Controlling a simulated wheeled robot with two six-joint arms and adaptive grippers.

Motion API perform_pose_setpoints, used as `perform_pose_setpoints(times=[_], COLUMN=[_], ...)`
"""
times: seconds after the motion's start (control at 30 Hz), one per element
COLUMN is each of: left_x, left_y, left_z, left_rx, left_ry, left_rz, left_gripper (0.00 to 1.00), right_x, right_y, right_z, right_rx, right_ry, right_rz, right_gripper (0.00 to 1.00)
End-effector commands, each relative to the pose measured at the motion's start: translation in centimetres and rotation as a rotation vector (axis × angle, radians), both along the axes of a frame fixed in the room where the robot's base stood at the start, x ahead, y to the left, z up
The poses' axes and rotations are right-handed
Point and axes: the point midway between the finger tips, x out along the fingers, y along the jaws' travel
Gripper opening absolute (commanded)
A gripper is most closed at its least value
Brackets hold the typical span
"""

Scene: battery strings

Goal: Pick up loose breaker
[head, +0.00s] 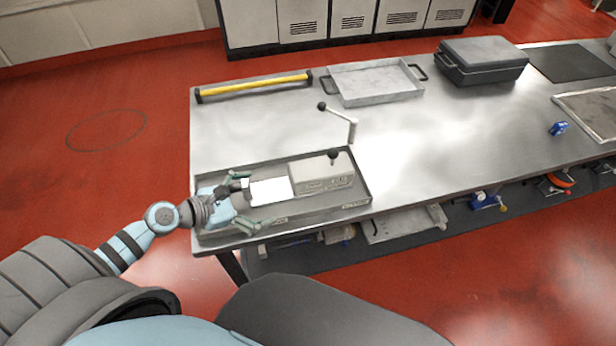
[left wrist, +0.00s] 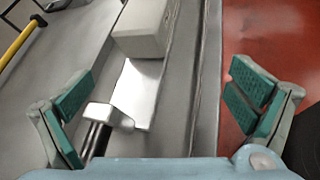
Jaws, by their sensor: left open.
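The loose breaker appears to be the pale grey box (head: 312,178) with a black knob, sitting in a shallow grey tray (head: 364,185) at the near left of the table. A bright white flat piece (head: 270,191) extends from its left end. My left gripper (head: 252,199) is open over the tray's left part, with its fingers on either side of the white piece's left end. In the left wrist view the box (left wrist: 147,30) is ahead, beyond the spread green fingertips, with the white piece (left wrist: 140,88) between them. My right gripper is not in view.
A bent crank (head: 351,125) with a black knob stands just behind the tray. A yellow bar (head: 255,87), an open metal tray (head: 375,81) and a dark case (head: 482,60) lie along the back. A small blue item (head: 558,128) is at right. The middle table is clear.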

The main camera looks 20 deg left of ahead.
Motion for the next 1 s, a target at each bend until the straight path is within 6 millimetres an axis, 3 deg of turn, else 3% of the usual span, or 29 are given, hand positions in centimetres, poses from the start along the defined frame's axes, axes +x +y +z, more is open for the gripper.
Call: perform_pose_setpoints(times=[0.1, 0.17, 0.43, 0.8, 1.0], left_x=[1.9, 2.9, 8.2, 12.7, 13.0], left_y=[1.3, 1.1, -2.2, -5.2, -5.5], left_z=[2.2, 2.3, -0.5, -3.0, -3.1], left_rx=[-0.218, -0.264, -0.267, -0.263, -0.261], left_ry=[0.058, 0.068, 0.072, 0.074, 0.075], left_rz=[0.132, 0.157, 0.159, 0.157, 0.156], left_gripper=[1.0, 1.0, 1.0, 1.0, 1.0], right_x=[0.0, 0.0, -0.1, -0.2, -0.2], right_y=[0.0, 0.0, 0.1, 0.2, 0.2], right_z=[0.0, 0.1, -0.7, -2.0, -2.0], right_rx=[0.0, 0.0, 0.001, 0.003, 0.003], right_ry=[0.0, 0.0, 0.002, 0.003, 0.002], right_rz=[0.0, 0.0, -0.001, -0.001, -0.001], right_gripper=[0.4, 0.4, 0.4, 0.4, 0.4])
